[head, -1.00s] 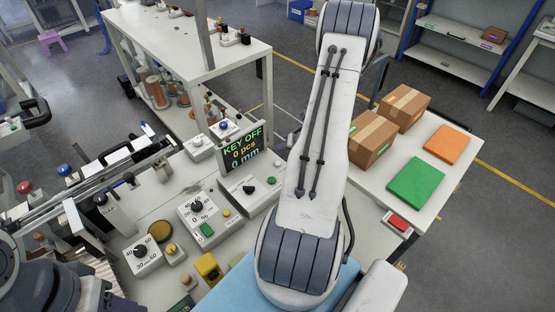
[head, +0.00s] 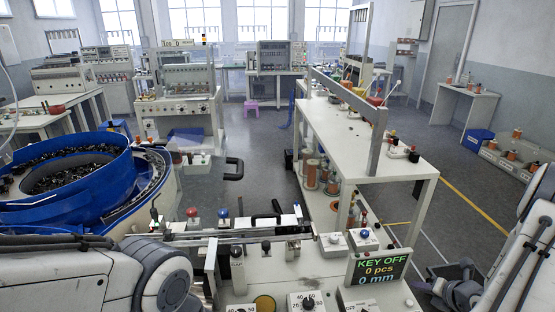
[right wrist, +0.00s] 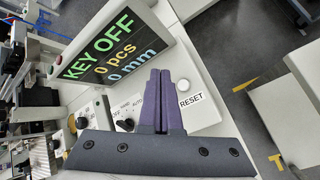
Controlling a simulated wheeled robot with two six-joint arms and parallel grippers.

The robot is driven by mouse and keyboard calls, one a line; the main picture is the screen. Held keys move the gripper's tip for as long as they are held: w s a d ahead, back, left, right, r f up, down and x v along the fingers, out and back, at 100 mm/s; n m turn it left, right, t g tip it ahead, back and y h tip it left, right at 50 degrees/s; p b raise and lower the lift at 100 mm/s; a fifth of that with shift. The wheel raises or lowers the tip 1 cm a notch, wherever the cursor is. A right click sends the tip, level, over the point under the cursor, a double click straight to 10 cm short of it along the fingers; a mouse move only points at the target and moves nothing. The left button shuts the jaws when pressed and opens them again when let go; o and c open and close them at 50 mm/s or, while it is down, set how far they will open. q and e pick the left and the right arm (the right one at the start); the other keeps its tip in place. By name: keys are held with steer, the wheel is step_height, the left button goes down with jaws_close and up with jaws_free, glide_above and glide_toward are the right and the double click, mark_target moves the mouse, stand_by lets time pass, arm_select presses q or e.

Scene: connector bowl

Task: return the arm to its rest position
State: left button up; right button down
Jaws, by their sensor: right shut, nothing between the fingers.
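My right gripper (head: 452,291) is low at the right in the head view, just right of the control display (head: 377,268). In the right wrist view its two purple fingers (right wrist: 160,98) are together with nothing between them. There they overlap the control box (right wrist: 196,112), beside its RESET label; whether they touch it I cannot tell. My right arm comes in from the right edge. My left arm fills the lower left of the head view, and its gripper is not seen. The blue bowl (head: 110,200) with many small dark connectors stands at the left.
The display reads KEY OFF, 0 pcs, 0 mm. Knobs and buttons, including a red button (head: 192,213), crowd the bench front. A metal rail (head: 240,235) runs across it. A white table (head: 345,135) with an upright frame stands behind. The floor (head: 470,185) at right is mostly clear.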

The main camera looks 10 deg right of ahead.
steer(key=w+a+r+n+g+y, duration=0.1)
steer(key=w+a+r+n+y, duration=0.1)
steer(key=a+r+n, duration=0.5)
steer(key=w+a+n+g+y, duration=0.25)
steer(key=a+n, duration=0.35)
steer(key=a, duration=0.6)
steer(key=w+a+r+n+g+y, duration=0.1)
steer(key=w+a+r+n+y, duration=0.1)
steer(key=a+r+n, duration=0.5)
steer(key=s+a+r+n+g, duration=0.1)
steer(key=s+a+n+g, duration=0.2)
steer(key=s+a+n, duration=0.45)
steer(key=s+a+r+n+g, duration=0.1)
steer(key=s+a+n+g, duration=0.3)
steer(key=a+n, duration=0.6)
steer(key=s+a+r+n+t+h+b, duration=0.1)
steer(key=s+n+h, duration=0.4)
steer(key=s+n, duration=0.6)
steer(key=r+n+t, duration=0.1)
steer(key=r+n, duration=0.1)
steer(key=n, duration=0.2)
steer(key=shift+s+a, duration=0.25)
steer(key=shift+a, duration=0.05)
steer(key=shift+h, duration=0.25)
